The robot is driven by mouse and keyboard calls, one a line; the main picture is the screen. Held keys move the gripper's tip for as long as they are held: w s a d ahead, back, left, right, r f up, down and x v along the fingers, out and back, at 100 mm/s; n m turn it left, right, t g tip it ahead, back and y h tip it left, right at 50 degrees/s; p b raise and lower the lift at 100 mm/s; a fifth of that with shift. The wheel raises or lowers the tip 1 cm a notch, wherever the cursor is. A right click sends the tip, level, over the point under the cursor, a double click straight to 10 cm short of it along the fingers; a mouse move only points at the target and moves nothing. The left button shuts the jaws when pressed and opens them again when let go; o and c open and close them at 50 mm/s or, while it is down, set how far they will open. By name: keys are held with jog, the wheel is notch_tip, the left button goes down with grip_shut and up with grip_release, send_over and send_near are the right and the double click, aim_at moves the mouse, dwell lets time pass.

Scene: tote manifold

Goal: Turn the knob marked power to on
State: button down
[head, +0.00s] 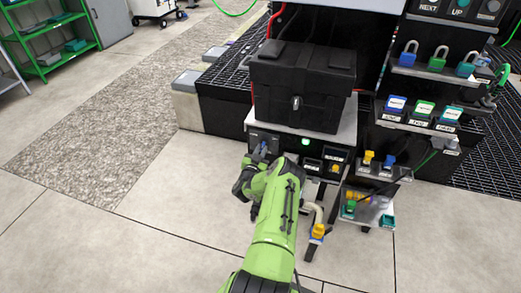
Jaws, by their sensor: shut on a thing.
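My green arm reaches forward from the bottom of the head view to a dark control panel (289,139) below a black box. My gripper (258,157) is at the left end of this panel. It is shut on a small blue knob (263,147) on the panel's front. The gripper hides much of the knob, and its marking and exact turn cannot be read. A round lamp (306,142) to the right of the knob glows green.
A black latched box (301,80) stands just above the panel. Right of it are shelves with padlocks (437,60), labelled blocks (421,112) and yellow and blue valves (388,161). The floor at left is clear.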

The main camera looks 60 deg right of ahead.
jog(key=shift+s+f+m, duration=0.15)
jog(key=shift+m, duration=3.35)
jog(key=c, duration=1.1)
grip_release()
